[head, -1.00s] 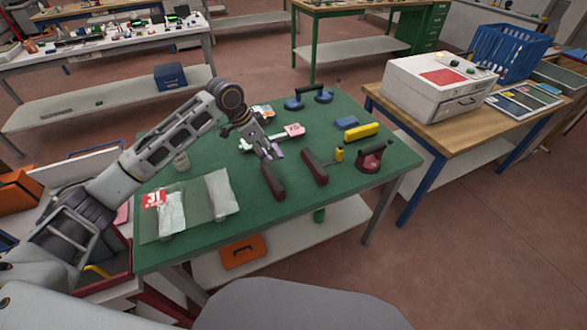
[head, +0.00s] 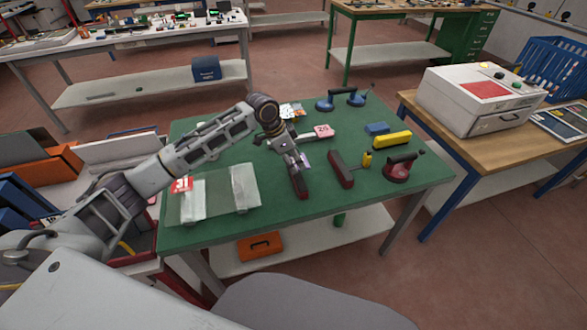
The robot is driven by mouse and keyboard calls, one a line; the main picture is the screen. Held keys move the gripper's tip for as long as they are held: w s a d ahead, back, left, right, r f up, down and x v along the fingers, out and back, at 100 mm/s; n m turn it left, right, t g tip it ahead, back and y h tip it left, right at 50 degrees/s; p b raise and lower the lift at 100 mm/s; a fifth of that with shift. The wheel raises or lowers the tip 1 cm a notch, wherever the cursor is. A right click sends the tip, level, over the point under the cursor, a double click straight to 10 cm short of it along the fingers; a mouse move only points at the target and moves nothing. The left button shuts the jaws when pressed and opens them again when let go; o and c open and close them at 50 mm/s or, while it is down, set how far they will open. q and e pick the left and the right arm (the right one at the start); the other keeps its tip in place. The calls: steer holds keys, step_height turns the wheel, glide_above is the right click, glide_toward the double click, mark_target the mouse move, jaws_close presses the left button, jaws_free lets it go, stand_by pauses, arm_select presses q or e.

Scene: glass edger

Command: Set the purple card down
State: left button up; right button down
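My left gripper (head: 298,160) comes in from the left and points down over the middle of the green-topped table (head: 280,235). The purple card (head: 305,160) is small and sits at its fingertips. The fingers appear shut on it. The card is just beyond the upper end of a dark red-handled tool (head: 299,184). Whether the card touches the table or that tool is too small to tell. My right gripper is not in view.
A pink numbered tag (head: 323,131) lies behind the gripper. A second dark red tool (head: 341,172), a yellow block (head: 392,140), a blue block (head: 377,128) and a red suction lifter (head: 399,168) stand to the right. Plastic bags (head: 243,187) lie at the left.

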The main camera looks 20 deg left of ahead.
arm_select(q)
steer(key=shift+f, duration=2.5)
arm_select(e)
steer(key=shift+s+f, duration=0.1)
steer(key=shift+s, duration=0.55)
arm_select(q)
steer(key=shift+f, duration=0.1)
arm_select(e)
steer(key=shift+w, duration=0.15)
arm_select(q)
steer(key=o, duration=0.8)
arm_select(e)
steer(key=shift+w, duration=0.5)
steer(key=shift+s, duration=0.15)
